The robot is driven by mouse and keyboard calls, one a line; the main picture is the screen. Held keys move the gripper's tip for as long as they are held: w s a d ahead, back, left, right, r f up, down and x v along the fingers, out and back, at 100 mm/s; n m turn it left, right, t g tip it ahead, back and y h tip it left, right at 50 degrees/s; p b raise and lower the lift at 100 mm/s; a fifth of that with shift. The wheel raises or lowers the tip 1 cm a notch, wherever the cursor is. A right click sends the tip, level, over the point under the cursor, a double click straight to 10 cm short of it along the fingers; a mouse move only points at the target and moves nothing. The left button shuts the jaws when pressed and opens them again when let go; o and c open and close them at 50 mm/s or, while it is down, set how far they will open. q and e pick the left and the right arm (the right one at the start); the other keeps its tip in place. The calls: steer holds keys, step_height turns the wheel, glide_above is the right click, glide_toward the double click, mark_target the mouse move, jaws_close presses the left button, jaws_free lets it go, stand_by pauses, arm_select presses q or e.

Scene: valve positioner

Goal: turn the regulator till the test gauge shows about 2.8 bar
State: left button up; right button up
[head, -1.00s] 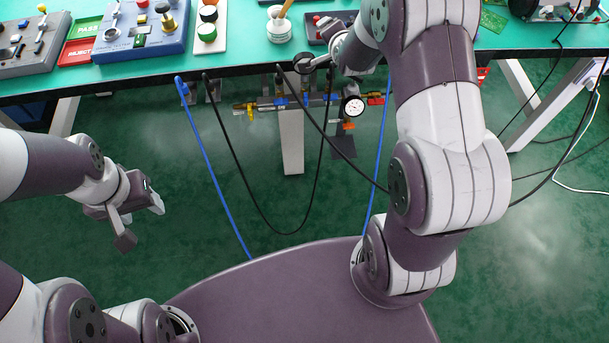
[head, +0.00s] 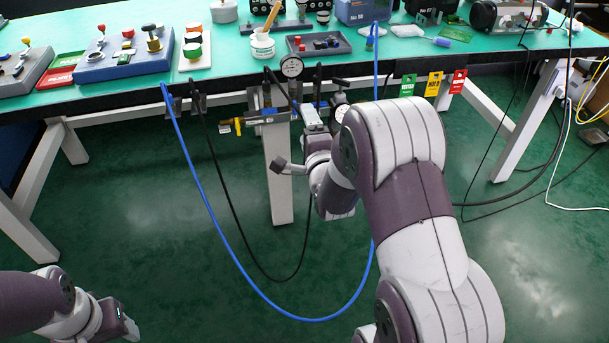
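A gauge with a white dial and dark rim (head: 291,67) stands upright at the table's front edge. Its needle is too small to read. A second round gauge (head: 341,112) sits lower right of it, partly covered by my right arm. Brass and yellow fittings (head: 230,125) stick out to the left on the pipework under the edge. My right gripper (head: 297,143) is in front of this pipework, below the upright gauge, with its fingers apart. I cannot make out the regulator knob or any contact with it. My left gripper (head: 122,322) is low at the bottom left, away from everything; its fingers are unclear.
Blue (head: 205,175) and black (head: 233,215) hoses hang in loops below the table edge. A white table leg (head: 279,180) stands behind my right gripper. Green, yellow and red tags (head: 433,84) hang at the right. The floor at left is clear.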

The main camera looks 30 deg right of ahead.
arm_select(q)
step_height(320, 180, down, 5)
steer(key=b, duration=0.3)
steer(key=shift+s+a+r, duration=0.1)
steer(key=shift+s+r, duration=0.05)
steer(key=shift+r, duration=0.05)
arm_select(e)
steer(key=f, duration=0.4)
steer(key=shift+s+f, duration=0.1)
steer(key=shift+s, duration=0.15)
steer(key=shift+a, duration=0.1)
